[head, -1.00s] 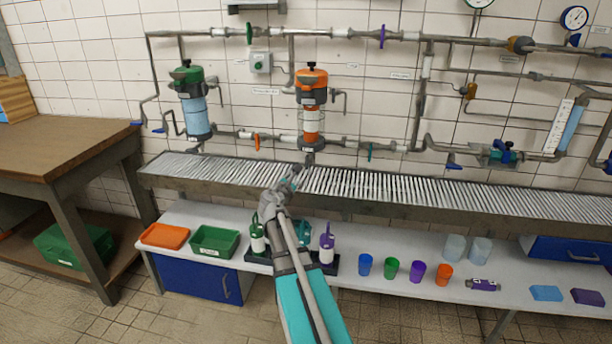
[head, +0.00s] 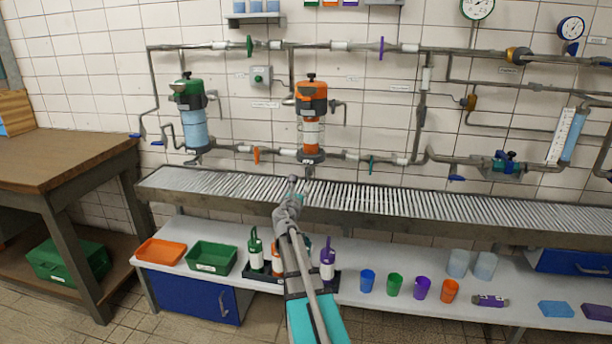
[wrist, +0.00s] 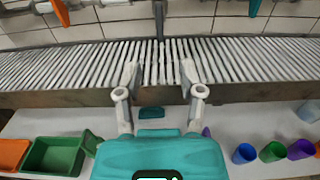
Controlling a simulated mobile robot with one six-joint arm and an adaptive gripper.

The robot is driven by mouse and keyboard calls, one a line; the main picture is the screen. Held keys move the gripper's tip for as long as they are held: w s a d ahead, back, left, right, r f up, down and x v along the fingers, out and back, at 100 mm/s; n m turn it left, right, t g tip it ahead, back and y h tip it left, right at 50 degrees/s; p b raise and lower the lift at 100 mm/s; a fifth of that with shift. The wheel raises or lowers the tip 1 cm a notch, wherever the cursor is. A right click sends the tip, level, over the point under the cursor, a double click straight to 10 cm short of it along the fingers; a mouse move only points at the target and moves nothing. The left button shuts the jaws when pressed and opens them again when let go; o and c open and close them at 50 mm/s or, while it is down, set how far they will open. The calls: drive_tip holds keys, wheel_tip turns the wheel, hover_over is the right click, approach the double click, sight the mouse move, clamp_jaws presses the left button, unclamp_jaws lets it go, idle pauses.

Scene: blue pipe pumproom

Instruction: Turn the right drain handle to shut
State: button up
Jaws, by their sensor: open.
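Two filter housings hang on the wall pipes, a green-topped one (head: 193,115) on the left and an orange-topped one (head: 311,112) on the right. A short drain pipe (head: 309,171) comes down below the orange housing; its handle is too small to make out. My gripper (head: 292,181) is over the slatted trough, just below and left of that pipe. In the wrist view my gripper (wrist: 158,72) has its two fingers spread and nothing between them. A vertical pipe (wrist: 160,18) stands ahead, lined up between the fingers and apart from them.
The slatted trough (head: 420,204) runs below the pipes. An orange handle (head: 256,155) and a teal handle (head: 371,165) sit on the lower pipe. Bottles, coloured cups (head: 421,288) and trays (head: 212,257) stand on the white bench below. A wooden table (head: 60,158) is at left.

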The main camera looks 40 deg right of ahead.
sight(306, 174)
drive_tip(key=x, duration=1.3)
drive_tip(key=shift+w+d, duration=0.15)
drive_tip(key=shift+d, duration=0.05)
clamp_jaws()
drive_tip(key=shift+a, duration=0.25)
drive_tip(key=shift+d, duration=0.15)
